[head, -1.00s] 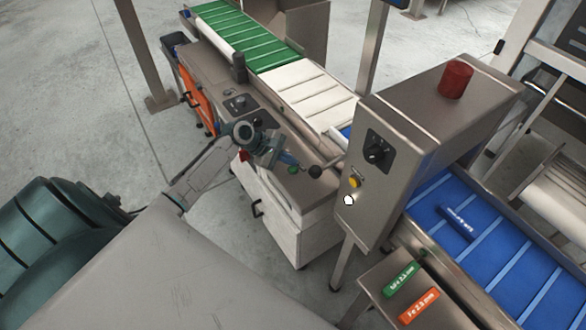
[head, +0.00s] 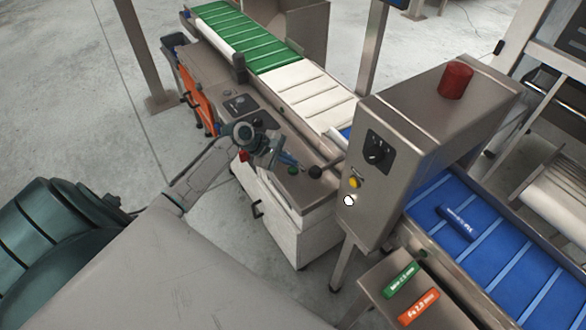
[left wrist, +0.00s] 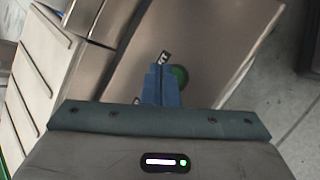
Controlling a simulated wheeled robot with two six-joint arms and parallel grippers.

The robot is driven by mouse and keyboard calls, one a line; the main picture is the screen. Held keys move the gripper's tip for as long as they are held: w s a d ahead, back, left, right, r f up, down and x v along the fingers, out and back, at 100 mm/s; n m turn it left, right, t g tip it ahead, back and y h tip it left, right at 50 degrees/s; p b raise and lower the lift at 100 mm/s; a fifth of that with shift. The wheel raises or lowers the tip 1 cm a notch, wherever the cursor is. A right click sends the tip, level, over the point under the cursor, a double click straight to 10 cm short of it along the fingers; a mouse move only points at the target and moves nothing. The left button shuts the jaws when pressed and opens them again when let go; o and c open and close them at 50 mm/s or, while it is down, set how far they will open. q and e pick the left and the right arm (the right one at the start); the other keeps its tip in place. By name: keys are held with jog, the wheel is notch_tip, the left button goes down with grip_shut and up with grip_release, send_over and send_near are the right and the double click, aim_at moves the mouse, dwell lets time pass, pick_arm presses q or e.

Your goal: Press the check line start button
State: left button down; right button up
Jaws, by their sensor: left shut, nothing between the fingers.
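A green button (head: 293,170), which I take for the check line start button, is on the steel top of the cabinet beside the conveyor. In the left wrist view the green button (left wrist: 181,76) shows just right of my blue fingers, partly hidden by them. A small black-and-white label (left wrist: 165,57) shows at the fingertips, partly covered. My left gripper (head: 298,164) is shut and empty, its fingertips close beside the button. I cannot tell whether they touch the panel. My right gripper is not in view.
A black ball knob (head: 315,172) stands just right of the button. A red part (head: 243,156) lies left, beside my wrist. A metal detector housing (head: 410,125) with a yellow button (head: 355,183) and red beacon (head: 456,79) stands to the right.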

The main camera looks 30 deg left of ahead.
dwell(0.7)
pick_arm(q)
jog(key=shift+f, duration=0.2)
jog(key=shift+f+p, duration=0.1)
jog(key=shift+p, duration=0.2)
jog(key=shift+f, duration=0.15)
